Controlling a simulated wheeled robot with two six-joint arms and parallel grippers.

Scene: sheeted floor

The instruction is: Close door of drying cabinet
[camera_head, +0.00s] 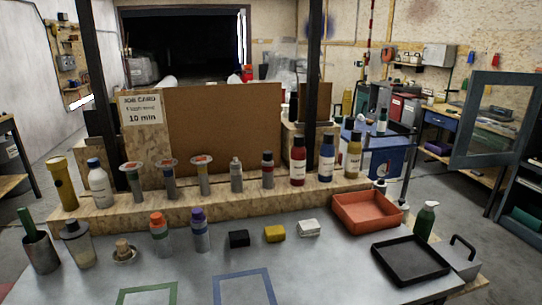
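The drying cabinet appears to be the blue-grey cabinet (519,215) cut off by the right edge of the head view. Its door (467,115) has a blue-grey frame around a glass pane. The door stands open, swung out to the left of the cabinet, and shelves show in the uncovered front. A green item (525,219) lies on a low shelf. Much of the cabinet is outside the picture. Neither of my grippers is in view.
A workbench (440,120) stands behind the door.

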